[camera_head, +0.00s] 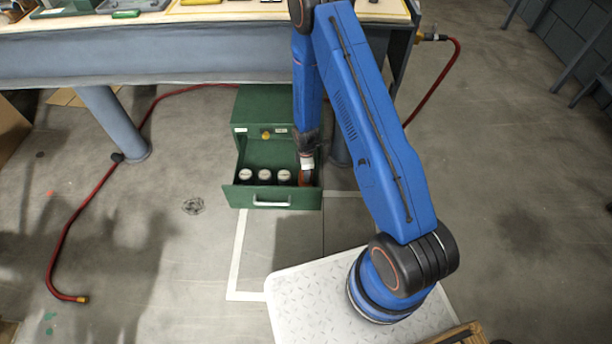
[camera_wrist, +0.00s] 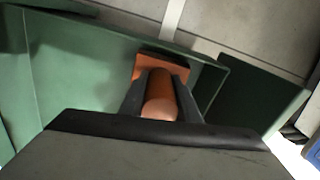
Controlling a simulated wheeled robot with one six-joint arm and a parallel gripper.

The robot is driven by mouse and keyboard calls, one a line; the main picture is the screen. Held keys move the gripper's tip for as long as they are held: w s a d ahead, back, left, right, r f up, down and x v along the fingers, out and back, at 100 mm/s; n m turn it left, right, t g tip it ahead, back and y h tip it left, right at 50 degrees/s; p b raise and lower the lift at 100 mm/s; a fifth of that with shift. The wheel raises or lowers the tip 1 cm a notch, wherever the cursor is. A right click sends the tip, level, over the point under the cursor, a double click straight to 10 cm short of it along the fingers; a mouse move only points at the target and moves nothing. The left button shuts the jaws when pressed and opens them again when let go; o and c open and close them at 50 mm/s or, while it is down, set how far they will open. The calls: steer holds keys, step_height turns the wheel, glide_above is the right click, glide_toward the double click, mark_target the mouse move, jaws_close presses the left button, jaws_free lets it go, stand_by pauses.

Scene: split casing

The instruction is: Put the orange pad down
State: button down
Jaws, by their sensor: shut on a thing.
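The orange pad (camera_wrist: 165,64) has a flat square plate and a rounded, copper-orange grip. In the wrist view, my gripper (camera_wrist: 160,105) is shut on that grip, one dark finger on each side. In the head view, my gripper (camera_head: 306,170) reaches down into the right end of the open green drawer (camera_head: 240,198). I cannot tell whether the pad touches the drawer floor.
Several white-topped cylinders (camera_head: 265,175) stand in a row in the drawer, left of my gripper. The green cabinet (camera_head: 262,110) stands under the workbench (camera_head: 180,52). A red hose (camera_head: 72,205) lies on the floor to the left. The floor around the drawer front is clear.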

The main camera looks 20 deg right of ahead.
steer(key=shift+f, duration=0.7)
steer(key=shift+f, duration=0.15)
steer(key=c, duration=1.3)
jaws_free()
steer(key=shift+c, duration=0.2)
